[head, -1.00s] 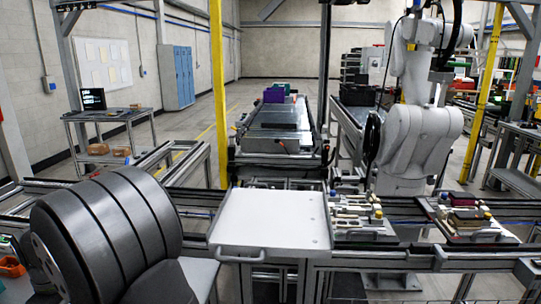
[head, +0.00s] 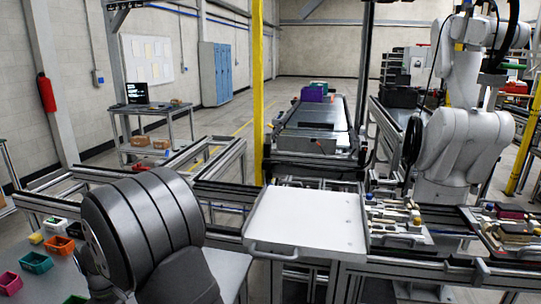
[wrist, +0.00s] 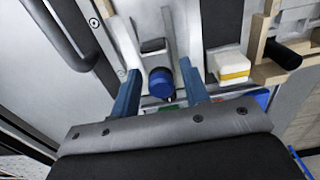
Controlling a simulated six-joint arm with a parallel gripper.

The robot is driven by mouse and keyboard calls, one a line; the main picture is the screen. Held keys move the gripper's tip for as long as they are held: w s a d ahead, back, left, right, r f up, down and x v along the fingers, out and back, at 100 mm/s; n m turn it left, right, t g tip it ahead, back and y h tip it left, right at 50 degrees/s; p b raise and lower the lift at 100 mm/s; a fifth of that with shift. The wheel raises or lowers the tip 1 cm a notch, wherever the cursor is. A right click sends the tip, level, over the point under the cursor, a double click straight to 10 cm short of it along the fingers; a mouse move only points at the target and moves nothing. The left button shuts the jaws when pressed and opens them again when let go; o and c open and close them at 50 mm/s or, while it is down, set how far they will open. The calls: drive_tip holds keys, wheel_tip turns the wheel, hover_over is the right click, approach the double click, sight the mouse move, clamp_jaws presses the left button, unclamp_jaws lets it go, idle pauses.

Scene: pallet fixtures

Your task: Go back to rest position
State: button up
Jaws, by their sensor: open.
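In the wrist view, my gripper (wrist: 160,78) is open, with its two blue fingers apart and nothing held. A blue round knob (wrist: 161,82) shows in the gap between the fingers. I cannot tell how far below the fingertips it lies. A white block with a yellow band (wrist: 233,66) is just right of the right finger. In the head view, my gripper does not show. A pallet fixture (head: 399,241) with small parts stands right of the white tray (head: 308,218). A second fixture (head: 510,232) stands at the far right.
Several small coloured bins (head: 37,262) stand on a table at the left. A conveyor (head: 318,130) carries a purple bin (head: 313,94) at the back. A white robot arm (head: 455,150) stands behind the fixtures. Metal rails cross the middle.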

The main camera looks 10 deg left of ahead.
drive_tip(key=shift+f, duration=0.2)
drive_tip(key=shift+r, duration=0.1)
wheel_tip(320, 180, up, 8)
drive_tip(key=shift+f, duration=0.1)
wheel_tip(320, 180, down, 8)
drive_tip(key=shift+f, duration=0.25)
drive_tip(key=d, duration=0.1)
drive_tip(key=d+r, duration=0.1)
drive_tip(key=d, duration=0.1)
drive_tip(key=shift+r, duration=0.15)
wheel_tip(320, 180, up, 14)
drive_tip(key=m, duration=0.8)
drive_tip(key=shift+m, duration=0.3)
